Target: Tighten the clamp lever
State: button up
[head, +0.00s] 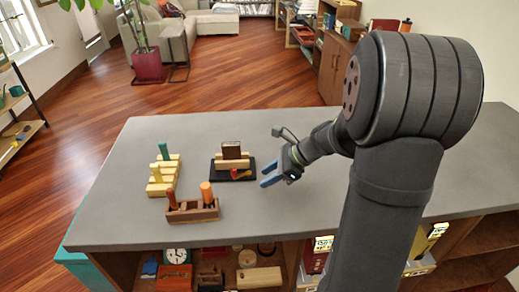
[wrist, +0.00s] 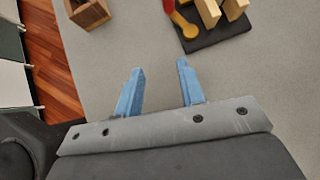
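The clamp stands on a black base plate (head: 219,173) on the grey counter, with light wood jaws (head: 222,161) around a dark brown block (head: 231,150).
A wooden tool box (head: 192,212) with orange and red handles stands front left; its corner shows in the wrist view (wrist: 88,12). Light wood blocks with green and yellow pegs (head: 162,175) stand behind it, left. The grey counter (head: 255,215) is clear between clamp and front edge.

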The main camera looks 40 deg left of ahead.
jog(key=s+a+r+n+h, duration=0.35)
jog(key=a+r+n, duration=0.3)
jog(key=n, duration=0.75)
notch_tip(320, 180, up, 10)
jog(key=n+t+h, duration=0.4)
jog(key=n+t, duration=0.1)
jog(key=n, duration=0.8)
send_over(234, 169)
notch_tip(234, 169, down, 17)
jog(key=shift+r, duration=0.1)
jog(key=shift+a+m, duration=0.1)
jog(key=shift+m, duration=0.2)
grip_shut()
